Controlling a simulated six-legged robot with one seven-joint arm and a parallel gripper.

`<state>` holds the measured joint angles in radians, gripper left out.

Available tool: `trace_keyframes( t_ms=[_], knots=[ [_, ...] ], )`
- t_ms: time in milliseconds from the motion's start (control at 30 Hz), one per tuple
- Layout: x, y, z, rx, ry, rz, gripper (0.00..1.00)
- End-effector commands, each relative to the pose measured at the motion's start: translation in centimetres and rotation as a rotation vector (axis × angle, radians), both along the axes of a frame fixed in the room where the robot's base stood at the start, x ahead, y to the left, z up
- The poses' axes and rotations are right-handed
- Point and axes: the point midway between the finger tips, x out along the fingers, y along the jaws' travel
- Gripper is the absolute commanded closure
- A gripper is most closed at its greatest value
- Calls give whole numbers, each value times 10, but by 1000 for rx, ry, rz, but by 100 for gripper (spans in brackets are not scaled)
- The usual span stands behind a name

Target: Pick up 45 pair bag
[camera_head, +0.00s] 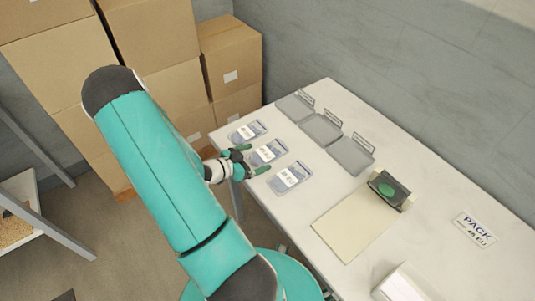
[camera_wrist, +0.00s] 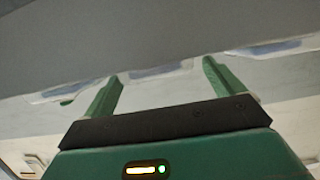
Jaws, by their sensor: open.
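Three clear bags with white labels lie in a row along the table's left part in the head view: a far bag (camera_head: 247,131), a middle bag (camera_head: 271,151) and a near bag (camera_head: 290,178). Their label print is too small to read, so I cannot tell which is the 45 pair bag. My gripper (camera_head: 254,160) is open and empty at the middle bag, with its fingers on either side of that bag's near-left end. In the wrist view the middle bag (camera_wrist: 160,70) shows beyond and between the two green fingers; contact is unclear.
Three grey trays (camera_head: 321,129) with small upright cards stand behind the bags. A press with a green pad (camera_head: 388,189), a beige mat (camera_head: 352,226), a PACK sign (camera_head: 475,230) and a white box (camera_head: 400,287) occupy the right. Cardboard boxes (camera_head: 165,95) stack beyond the table.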

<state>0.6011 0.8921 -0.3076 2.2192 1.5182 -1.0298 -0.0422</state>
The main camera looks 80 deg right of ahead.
Motion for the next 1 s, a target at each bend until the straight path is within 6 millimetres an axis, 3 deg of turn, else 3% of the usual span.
trace_keyframes(
  t_ms=[200, 467, 733, 1000],
  knots=[
    [-21, -22, -8, -1, 0, -2, 6],
    [-23, -25, -9, -1, -1, 0, 6],
    [-23, -25, -9, -1, -1, 0, 55],
    [-23, -25, -9, -1, 0, 0, 58]
  ],
)
